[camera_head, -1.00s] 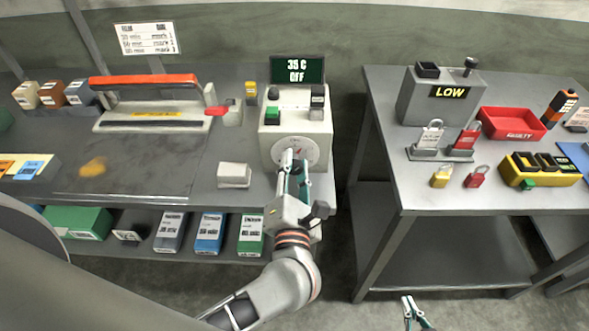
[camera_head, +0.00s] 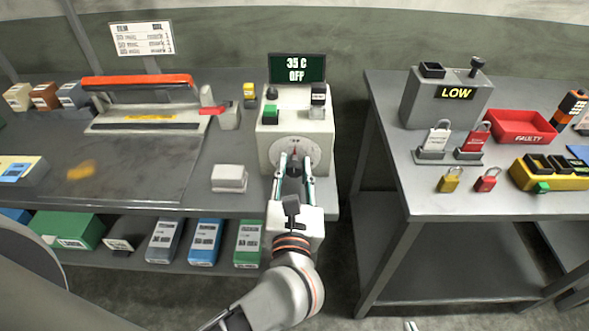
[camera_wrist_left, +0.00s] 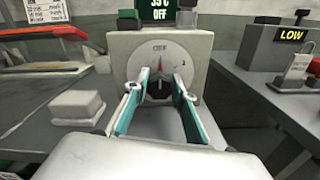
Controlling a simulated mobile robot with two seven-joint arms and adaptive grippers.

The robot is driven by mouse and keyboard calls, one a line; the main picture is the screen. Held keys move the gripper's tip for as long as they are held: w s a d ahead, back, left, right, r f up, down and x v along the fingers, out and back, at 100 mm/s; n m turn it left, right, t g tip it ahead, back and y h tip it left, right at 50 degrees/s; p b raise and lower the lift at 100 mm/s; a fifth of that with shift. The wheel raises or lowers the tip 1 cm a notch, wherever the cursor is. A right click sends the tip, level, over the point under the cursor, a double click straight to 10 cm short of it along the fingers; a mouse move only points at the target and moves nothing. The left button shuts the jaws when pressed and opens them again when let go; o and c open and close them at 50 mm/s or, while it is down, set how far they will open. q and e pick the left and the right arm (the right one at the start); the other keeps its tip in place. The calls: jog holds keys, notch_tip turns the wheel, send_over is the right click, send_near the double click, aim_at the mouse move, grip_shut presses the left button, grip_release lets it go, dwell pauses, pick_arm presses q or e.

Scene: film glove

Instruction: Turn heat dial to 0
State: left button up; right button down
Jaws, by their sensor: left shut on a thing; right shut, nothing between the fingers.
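The heat dial (camera_head: 315,152) is a round pale plate on the front of a white control box (camera_head: 326,129). It also shows in the left wrist view (camera_wrist_left: 183,70). Its dark knob (camera_head: 294,168) has a red pointer that stands upright, toward the lettering at the top of the dial. My left gripper (camera_head: 294,164) is shut on the knob, one finger on each side, and it shows in the left wrist view too (camera_wrist_left: 160,92). The display (camera_head: 297,69) reads 35 C OFF. Only a tip of my right gripper (camera_head: 411,326) shows at the bottom edge.
Green and dark buttons sit on top of the control box. A sealer with an orange bar (camera_head: 138,82) and a white block (camera_head: 229,178) are to the left. A second table (camera_head: 420,197) with padlocks and a red tray (camera_head: 517,125) is at right, across a gap.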

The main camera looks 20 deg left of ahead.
pick_arm(q)
jog(key=shift+f, duration=0.1)
jog(key=o, duration=1.1)
jog(key=shift+s, duration=0.1)
jog(key=v, duration=1.2)
